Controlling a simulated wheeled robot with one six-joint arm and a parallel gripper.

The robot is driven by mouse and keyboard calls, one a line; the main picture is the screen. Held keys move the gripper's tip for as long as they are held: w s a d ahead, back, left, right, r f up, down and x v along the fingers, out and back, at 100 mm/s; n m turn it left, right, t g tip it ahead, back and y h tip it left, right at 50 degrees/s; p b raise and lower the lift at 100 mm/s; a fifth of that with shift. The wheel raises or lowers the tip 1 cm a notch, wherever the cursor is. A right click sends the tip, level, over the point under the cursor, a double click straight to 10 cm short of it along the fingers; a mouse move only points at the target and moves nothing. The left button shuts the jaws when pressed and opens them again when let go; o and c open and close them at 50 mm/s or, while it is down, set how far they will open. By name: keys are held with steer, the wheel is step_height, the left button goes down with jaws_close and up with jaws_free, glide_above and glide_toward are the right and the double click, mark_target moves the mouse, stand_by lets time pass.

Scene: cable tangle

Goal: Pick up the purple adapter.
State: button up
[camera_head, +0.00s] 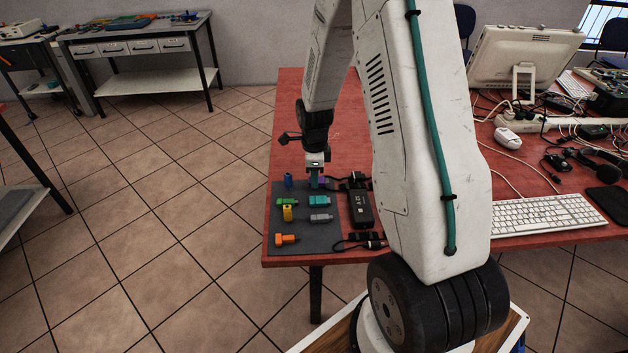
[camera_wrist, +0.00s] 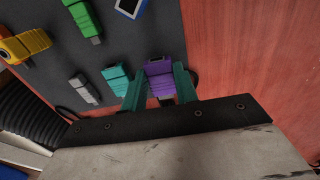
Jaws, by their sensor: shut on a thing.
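The purple adapter (camera_wrist: 160,79) sits between the two teal fingers of my gripper (camera_wrist: 161,72) in the wrist view, with a finger against each side. My gripper is shut on it. In the head view my gripper (camera_head: 315,182) points down over the back right part of the grey mat (camera_head: 303,241), and a little purple (camera_head: 323,182) shows beside the fingers. The fingers hide much of the adapter there. I cannot tell whether it touches the mat or is held just above it.
A teal adapter (camera_wrist: 117,83) lies close to the left finger. Grey (camera_head: 320,217), green (camera_head: 287,201), yellow (camera_head: 287,214), blue (camera_head: 288,180) and orange (camera_head: 286,239) adapters lie on the mat. A black power brick (camera_head: 361,209) with cables stands right of it. A white keyboard (camera_head: 545,214) lies farther right.

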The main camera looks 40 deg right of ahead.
steer(key=shift+s+d+r, duration=0.15)
steer(key=shift+s+r, duration=0.45)
steer(key=shift+r, duration=0.35)
steer(key=s+d, duration=0.1)
steer(key=s, duration=0.3)
steer(key=s+d+r, duration=0.1)
steer(key=s, duration=0.4)
steer(key=s+d, duration=0.1)
steer(key=s, duration=0.4)
steer(key=shift+s+r, duration=0.15)
steer(key=shift+s, duration=0.1)
